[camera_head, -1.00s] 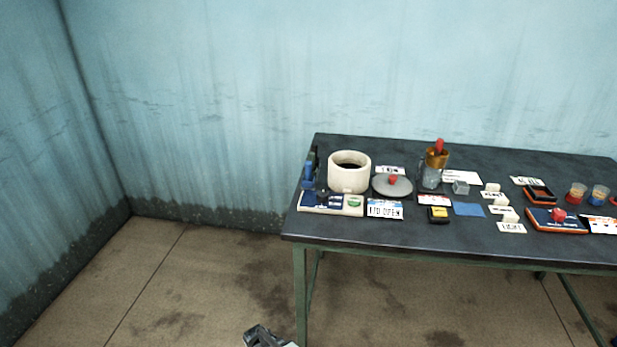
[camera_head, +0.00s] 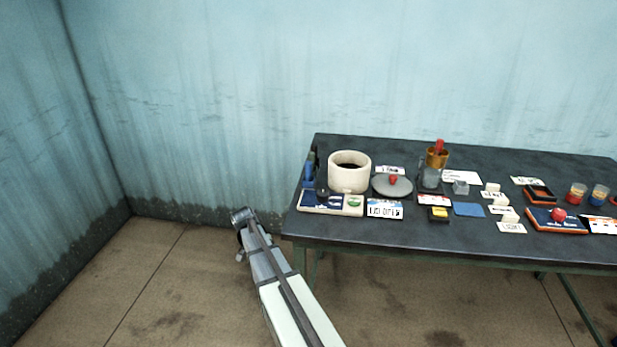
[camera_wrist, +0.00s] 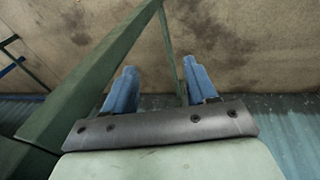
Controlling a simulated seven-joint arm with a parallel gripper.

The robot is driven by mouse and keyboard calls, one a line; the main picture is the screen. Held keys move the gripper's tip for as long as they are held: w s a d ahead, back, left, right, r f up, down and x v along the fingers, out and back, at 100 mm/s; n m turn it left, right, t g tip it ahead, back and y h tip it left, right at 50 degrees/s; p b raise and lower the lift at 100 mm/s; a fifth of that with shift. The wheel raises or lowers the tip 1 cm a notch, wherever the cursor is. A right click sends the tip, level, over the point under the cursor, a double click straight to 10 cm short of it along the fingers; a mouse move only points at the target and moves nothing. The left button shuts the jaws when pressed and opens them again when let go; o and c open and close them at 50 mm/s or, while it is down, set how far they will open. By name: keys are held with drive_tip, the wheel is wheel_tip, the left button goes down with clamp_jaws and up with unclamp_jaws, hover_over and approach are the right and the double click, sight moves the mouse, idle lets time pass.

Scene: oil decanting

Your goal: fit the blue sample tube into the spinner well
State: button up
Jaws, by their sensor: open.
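A blue upright piece (camera_head: 308,172), likely the blue sample tube, stands at the left end of the table; it is too small to make out clearly. A round off-white pot with a dark opening (camera_head: 349,178) stands just right of it, likely the spinner with its well. In the wrist view, my gripper (camera_wrist: 160,68) is open, with two blue fingers apart and nothing held. In the head view, my arm's end is left of the table, low and clear of these things; the fingers cannot be made out there.
The dark table (camera_head: 470,238) carries a grey lid with a red knob (camera_head: 392,186), an amber cup (camera_head: 437,158), labels and small boxes. A green table leg (camera_wrist: 95,85) passes close to my gripper in the wrist view. Floor left of the table is clear.

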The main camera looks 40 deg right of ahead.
drive_tip(key=w+d+r+m+t+h, duration=0.15)
drive_tip(key=w+d+r, duration=0.35)
drive_tip(key=r, duration=0.5)
drive_tip(key=w+d+r+m, duration=0.3)
drive_tip(key=w+d+r, duration=0.15)
drive_tip(key=r, duration=0.65)
drive_tip(key=m, duration=0.4)
approach(308, 162)
drive_tip(key=shift+g, duration=0.25)
drive_tip(key=x, duration=0.6)
drive_tip(key=shift+d+f, duration=0.15)
drive_tip(key=shift+f, duration=0.15)
drive_tip(key=shift+x, duration=2.75)
drive_tip(key=shift+w, duration=0.15)
drive_tip(key=shift+c, duration=0.4)
clamp_jaws()
